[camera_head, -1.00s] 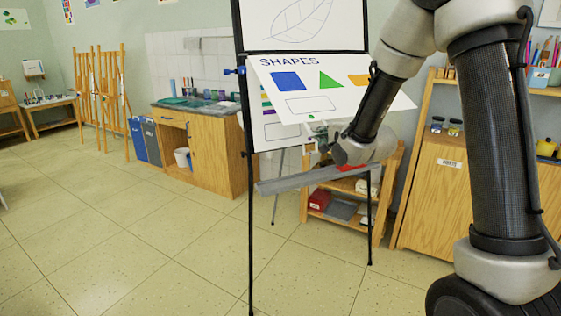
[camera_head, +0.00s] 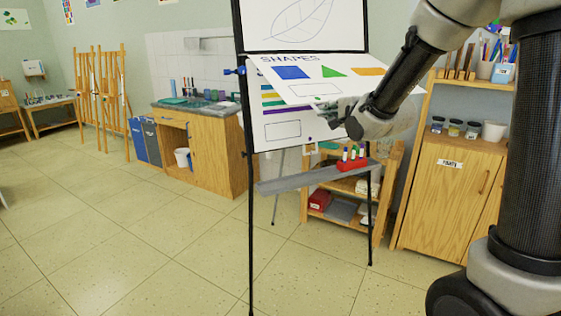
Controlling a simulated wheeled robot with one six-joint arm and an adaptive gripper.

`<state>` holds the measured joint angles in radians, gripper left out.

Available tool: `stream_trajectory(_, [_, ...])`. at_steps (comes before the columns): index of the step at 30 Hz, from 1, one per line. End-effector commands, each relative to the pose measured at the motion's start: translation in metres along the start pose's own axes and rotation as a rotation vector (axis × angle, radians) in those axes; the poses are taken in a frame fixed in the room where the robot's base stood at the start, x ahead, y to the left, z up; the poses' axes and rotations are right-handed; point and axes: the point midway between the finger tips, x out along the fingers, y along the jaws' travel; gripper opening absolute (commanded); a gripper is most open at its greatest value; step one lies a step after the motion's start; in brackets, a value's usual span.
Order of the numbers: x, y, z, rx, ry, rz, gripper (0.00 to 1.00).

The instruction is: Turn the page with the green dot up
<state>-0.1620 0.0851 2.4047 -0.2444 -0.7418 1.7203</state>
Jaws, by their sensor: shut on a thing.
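A flip chart stands on a black-legged easel. Its page headed SHAPES (camera_head: 345,73), with a blue square, a green triangle and an orange shape, is lifted at its lower edge and tilts out toward me. My gripper (camera_head: 328,110) is shut on that lower edge, partly hidden by the page and my wrist. Under the lifted page shows another page (camera_head: 272,117) with coloured bars, an empty box and a small dark dot. A page with a leaf drawing (camera_head: 303,24) is above, at the top of the easel.
The easel's grey tray (camera_head: 300,179) sits below the pages, with a red holder of markers (camera_head: 352,165) on it. A low wooden shelf (camera_head: 345,186) is behind the easel. A wooden cabinet (camera_head: 443,196) is at right. The floor at left is open.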

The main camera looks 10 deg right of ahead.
Motion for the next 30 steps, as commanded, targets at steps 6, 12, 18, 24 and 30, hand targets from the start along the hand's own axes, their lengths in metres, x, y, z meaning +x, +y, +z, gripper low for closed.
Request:
stream_trajectory(6, [-0.001,0.001,0.000,0.001,0.001,0.003,0.00])
stream_trajectory(12, [-0.003,-0.003,0.000,0.001,0.001,0.002,0.00])
stream_trajectory(18, [-0.010,-0.020,-0.001,0.001,0.002,0.000,0.00])
stream_trajectory(24, [-0.017,-0.037,-0.001,0.001,0.001,-0.001,0.00])
stream_trajectory(30, [-0.024,-0.053,0.000,0.001,0.001,-0.001,0.00])
